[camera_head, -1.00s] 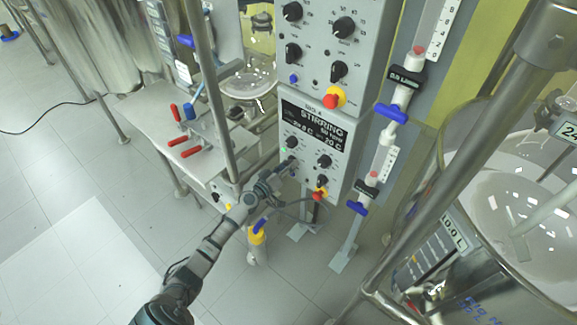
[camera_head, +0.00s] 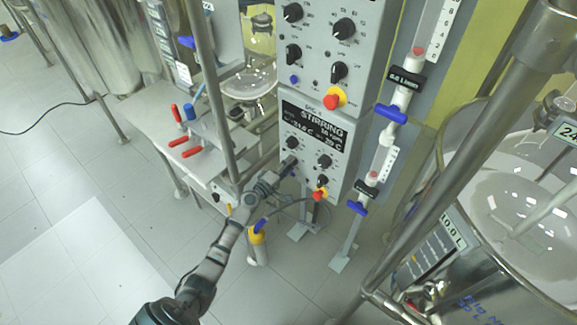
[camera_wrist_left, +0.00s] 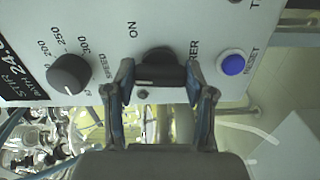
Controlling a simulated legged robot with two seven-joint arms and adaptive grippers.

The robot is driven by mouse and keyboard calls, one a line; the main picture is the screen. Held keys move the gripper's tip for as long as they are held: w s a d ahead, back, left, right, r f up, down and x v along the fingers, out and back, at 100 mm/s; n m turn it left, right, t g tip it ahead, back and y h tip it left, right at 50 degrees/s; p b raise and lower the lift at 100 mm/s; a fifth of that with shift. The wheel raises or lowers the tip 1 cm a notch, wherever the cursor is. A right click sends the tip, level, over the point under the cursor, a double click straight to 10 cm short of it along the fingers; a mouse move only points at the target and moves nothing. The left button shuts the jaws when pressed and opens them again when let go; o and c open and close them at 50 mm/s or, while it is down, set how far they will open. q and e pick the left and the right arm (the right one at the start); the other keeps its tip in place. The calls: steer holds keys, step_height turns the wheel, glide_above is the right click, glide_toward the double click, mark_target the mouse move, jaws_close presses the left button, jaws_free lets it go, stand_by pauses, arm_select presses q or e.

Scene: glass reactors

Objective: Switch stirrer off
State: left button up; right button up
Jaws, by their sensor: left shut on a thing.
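The stirring control box (camera_head: 318,137) is a grey panel with a dark display reading "STIRRING", in the middle of the head view. In the left wrist view its panel (camera_wrist_left: 200,20) carries a black stirrer switch knob (camera_wrist_left: 158,66) between an "ON" label and a partly hidden label ending in "ER". My left gripper (camera_head: 287,166) is at the left side of the panel. In the wrist view its two fingers (camera_wrist_left: 160,82) are closed around the switch knob, one on each side. The fingers hide part of the knob and its labels. My right gripper is not in view.
A speed knob (camera_wrist_left: 70,73) and a blue reset button (camera_wrist_left: 231,64) flank the switch. A metal post (camera_head: 212,90) stands just left of my gripper. Glass reactor (camera_head: 520,190) is at right.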

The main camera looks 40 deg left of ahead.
arm_select(q)
steer(key=shift+a+f+n, duration=0.1)
steer(key=shift+a+n, duration=0.05)
steer(key=shift+n, duration=0.55)
steer(key=o, duration=1)
steer(key=shift+c, duration=0.2)
steer(key=shift+o, duration=1)
steer(key=shift+f, duration=0.1)
steer(key=shift+a, duration=0.15)
steer(key=s+a, duration=0.1)
steer(key=s, duration=1.1)
